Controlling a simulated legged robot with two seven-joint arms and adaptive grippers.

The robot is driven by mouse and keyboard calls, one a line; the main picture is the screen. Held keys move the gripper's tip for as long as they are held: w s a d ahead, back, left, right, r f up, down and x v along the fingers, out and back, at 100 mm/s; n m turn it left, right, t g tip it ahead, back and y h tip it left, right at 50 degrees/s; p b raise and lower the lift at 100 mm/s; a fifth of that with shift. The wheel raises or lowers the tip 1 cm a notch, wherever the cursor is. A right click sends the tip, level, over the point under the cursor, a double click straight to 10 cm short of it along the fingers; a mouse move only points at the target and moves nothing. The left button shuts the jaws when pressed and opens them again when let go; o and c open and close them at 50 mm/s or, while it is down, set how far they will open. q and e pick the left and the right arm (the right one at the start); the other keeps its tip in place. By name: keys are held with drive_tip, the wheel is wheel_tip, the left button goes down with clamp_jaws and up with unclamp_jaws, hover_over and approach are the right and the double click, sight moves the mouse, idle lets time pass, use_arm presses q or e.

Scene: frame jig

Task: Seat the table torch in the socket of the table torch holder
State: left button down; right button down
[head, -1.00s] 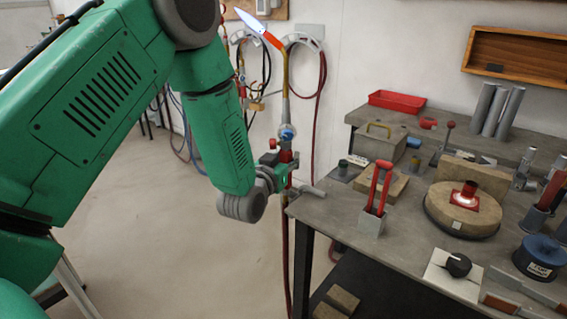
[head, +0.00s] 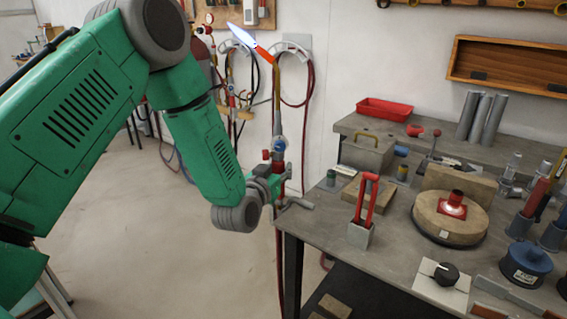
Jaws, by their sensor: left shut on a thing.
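The table torch (head: 278,128) stands nearly upright in the head view, just off the left corner of the bench. It has a brass and red neck bent to the upper left, a pale blue flame at the tip, and blue and red knobs. A dark red hose hangs below it. My left gripper (head: 275,184) is shut on the torch's lower body and hides part of it. A grey rod-like part (head: 298,203) shows right beside the gripper at the bench corner. I cannot tell whether this is the table torch holder; no socket shows clearly. My right gripper is out of view.
The grey bench (head: 325,222) carries a grey block with red uprights (head: 360,234), a round wooden block (head: 450,228), a metal box (head: 366,152) and a dark knob on a pale plate (head: 445,273). Clear floor lies left of the bench.

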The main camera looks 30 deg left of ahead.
use_arm(q)
drive_tip(key=shift+w+r+p, duration=0.2)
drive_tip(key=shift+p, duration=0.1)
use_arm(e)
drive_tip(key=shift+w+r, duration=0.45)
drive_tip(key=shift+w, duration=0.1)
use_arm(q)
drive_tip(key=shift+s+f, duration=0.1)
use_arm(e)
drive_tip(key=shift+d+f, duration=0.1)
